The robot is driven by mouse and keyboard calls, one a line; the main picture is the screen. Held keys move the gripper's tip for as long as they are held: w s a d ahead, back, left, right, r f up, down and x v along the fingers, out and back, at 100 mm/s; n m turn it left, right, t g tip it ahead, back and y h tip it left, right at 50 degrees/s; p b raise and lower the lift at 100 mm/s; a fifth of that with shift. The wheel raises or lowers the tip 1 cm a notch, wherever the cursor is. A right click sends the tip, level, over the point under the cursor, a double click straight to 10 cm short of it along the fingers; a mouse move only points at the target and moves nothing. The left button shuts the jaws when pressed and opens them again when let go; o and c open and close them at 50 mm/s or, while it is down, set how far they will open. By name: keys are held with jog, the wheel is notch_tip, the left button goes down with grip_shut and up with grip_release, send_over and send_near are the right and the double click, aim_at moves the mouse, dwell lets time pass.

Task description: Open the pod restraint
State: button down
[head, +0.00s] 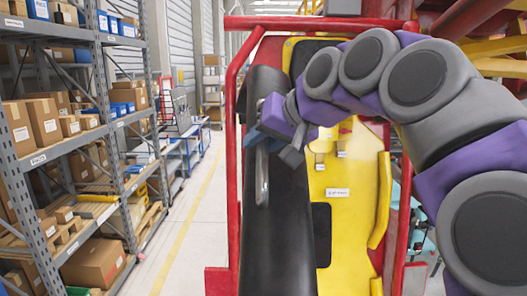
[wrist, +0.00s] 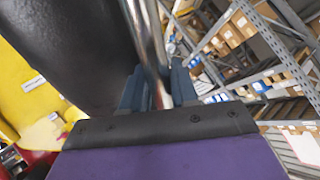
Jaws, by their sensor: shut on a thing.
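The pod (head: 340,215) has a yellow seat inside a red tube frame. Its restraint (head: 292,240) is a long black padded piece running up the pod's left side; it also fills the upper left of the wrist view (wrist: 70,50). A shiny metal handle (head: 262,185) is fixed along the restraint. My gripper (head: 270,138) reaches in from the right and is shut on this handle. In the wrist view the handle (wrist: 147,35) passes between the two dark fingers of my gripper (wrist: 158,85). My gripper hides the handle's upper part in the head view.
A shelf rack (head: 110,100) with cardboard boxes stands on the left. Between it and the pod is a clear grey floor aisle with a yellow line (head: 190,205). The red frame post (head: 232,150) stands just left of the restraint. My arm covers the pod's upper right.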

jog(key=shift+w+r, duration=0.15)
jog(key=shift+r, duration=0.95)
jog(key=c, duration=1.3)
grip_release()
jog(key=shift+o, duration=0.3)
jog(key=shift+w, duration=0.1)
